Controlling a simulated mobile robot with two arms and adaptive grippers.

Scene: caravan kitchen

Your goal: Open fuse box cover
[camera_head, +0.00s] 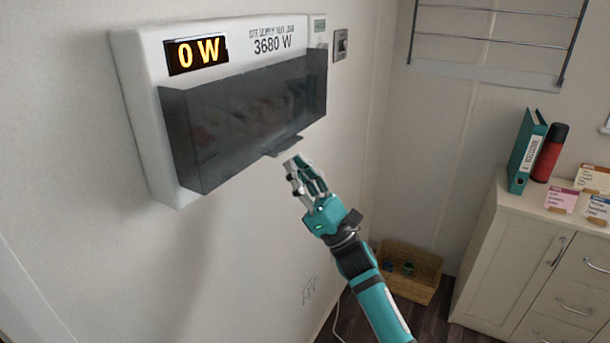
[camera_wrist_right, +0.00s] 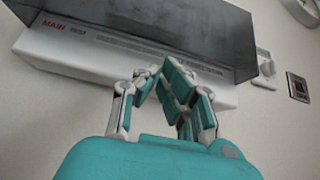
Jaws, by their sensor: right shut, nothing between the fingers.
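The white fuse box (camera_head: 150,110) is mounted on the wall at the left of the head view. Its dark, see-through cover (camera_head: 235,125) is down over the front, with a small tab (camera_head: 283,146) at its lower edge. My right gripper (camera_head: 297,165) is shut and empty, with its fingertips just under the tab; I cannot tell whether they touch. In the right wrist view the gripper (camera_wrist_right: 160,72) points up at the underside of the box (camera_wrist_right: 120,72), below the dark cover (camera_wrist_right: 170,30). My left gripper is not in view.
A wall switch (camera_head: 341,44) is right of the box. A cabinet (camera_head: 510,250) at the right holds a teal binder (camera_head: 526,152), a red cylinder (camera_head: 550,153) and small cards (camera_head: 592,178). A wooden crate (camera_head: 410,272) stands on the floor. The wall below the box is mostly clear.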

